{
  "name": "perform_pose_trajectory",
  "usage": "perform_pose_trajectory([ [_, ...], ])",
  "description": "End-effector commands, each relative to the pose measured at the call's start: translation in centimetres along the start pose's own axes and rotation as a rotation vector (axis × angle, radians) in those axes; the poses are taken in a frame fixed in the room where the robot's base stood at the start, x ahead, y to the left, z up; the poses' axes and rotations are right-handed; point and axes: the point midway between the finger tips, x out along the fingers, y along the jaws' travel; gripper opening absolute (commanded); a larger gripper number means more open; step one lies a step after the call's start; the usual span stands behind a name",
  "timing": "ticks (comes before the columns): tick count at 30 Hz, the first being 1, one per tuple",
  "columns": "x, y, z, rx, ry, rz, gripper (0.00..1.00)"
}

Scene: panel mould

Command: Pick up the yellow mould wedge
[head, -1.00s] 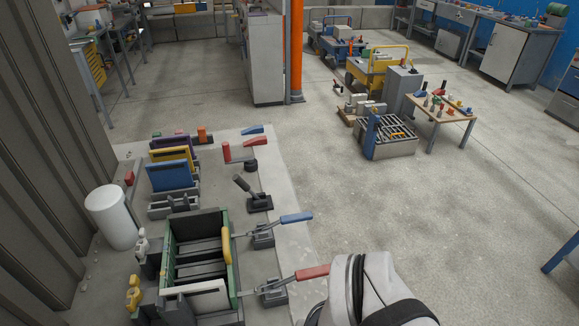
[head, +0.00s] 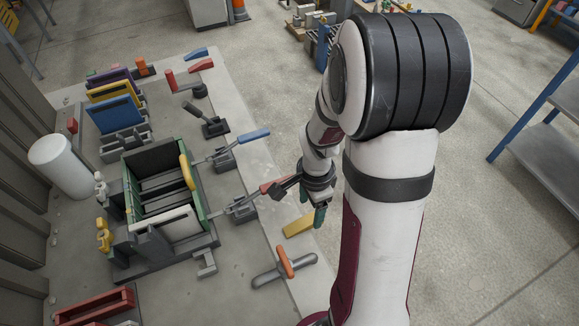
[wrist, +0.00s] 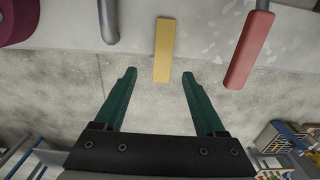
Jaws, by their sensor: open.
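The yellow mould wedge (head: 298,226) lies flat on the grey table near its right edge in the head view, below the red-handled clamp. In the wrist view the wedge (wrist: 165,50) is a plain yellow bar, upper middle, lying lengthwise between the lines of my two fingers. My gripper (wrist: 159,74) is open, its green fingers spread to either side, with nothing between them but the wedge's near end just beyond the tips. In the head view my gripper (head: 317,216) hangs just right of the wedge; its fingers are partly hidden by one another.
The red clamp handle (head: 280,184) reaches close to my gripper; it also shows in the wrist view (wrist: 249,49). A grey tool with an orange grip (head: 285,262) lies below the wedge. The green-sided mould (head: 205,212) stands to the left. Open floor lies right of the table.

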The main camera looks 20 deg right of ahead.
Motion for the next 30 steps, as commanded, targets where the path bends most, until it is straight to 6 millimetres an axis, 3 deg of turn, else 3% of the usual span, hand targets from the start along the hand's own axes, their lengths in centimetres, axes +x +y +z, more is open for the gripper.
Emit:
perform_pose_trajectory([
  [9,5.3,-0.4,0.4,-0.002,-0.002,0.004,0.72],
  [17,6.0,-0.5,0.3,-0.003,0.0,-0.001,0.72],
  [30,6.0,-0.5,0.3,-0.003,0.0,-0.001,0.0],
])
